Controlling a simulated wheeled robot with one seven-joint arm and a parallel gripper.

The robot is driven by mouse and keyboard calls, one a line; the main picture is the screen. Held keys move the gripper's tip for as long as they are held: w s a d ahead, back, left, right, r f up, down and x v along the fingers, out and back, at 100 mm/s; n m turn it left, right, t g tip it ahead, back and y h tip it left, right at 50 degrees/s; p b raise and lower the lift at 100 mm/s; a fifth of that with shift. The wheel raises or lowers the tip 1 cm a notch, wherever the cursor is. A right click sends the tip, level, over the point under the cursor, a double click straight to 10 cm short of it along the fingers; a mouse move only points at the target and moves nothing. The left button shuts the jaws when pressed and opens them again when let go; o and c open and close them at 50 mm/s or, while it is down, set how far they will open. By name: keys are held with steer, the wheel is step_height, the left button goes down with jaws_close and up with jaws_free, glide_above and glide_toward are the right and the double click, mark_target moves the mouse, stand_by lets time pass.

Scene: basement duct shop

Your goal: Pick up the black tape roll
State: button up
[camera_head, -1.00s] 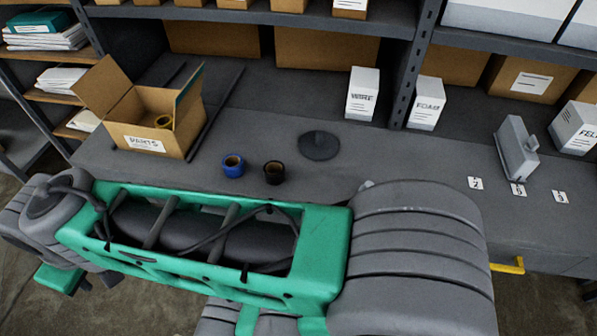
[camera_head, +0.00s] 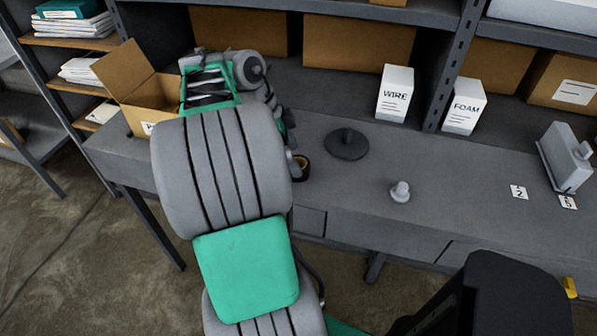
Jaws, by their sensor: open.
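The black tape roll (camera_head: 303,168) lies on the grey workbench, left of and in front of the dark round disc. Its brown core shows, and its left part is hidden by my arm. My gripper (camera_head: 291,156) is at the end of the arm, just left of the black roll, and mostly hidden behind my own links. The little of it that shows is open, with nothing seen in it. I cannot tell whether it touches the roll. The blue roll is hidden behind my arm.
A dark round disc (camera_head: 347,144) and a grey knobbed piece (camera_head: 400,191) stand right of the roll. An open cardboard box (camera_head: 134,83) is at the left. WIRE (camera_head: 395,93) and FOAM (camera_head: 464,106) boxes stand at the back. Bench space between the disc and number cards is mostly clear.

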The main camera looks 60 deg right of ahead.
steer(key=x, duration=0.4)
steer(key=shift+c, duration=0.5)
steer(key=c, duration=1.4)
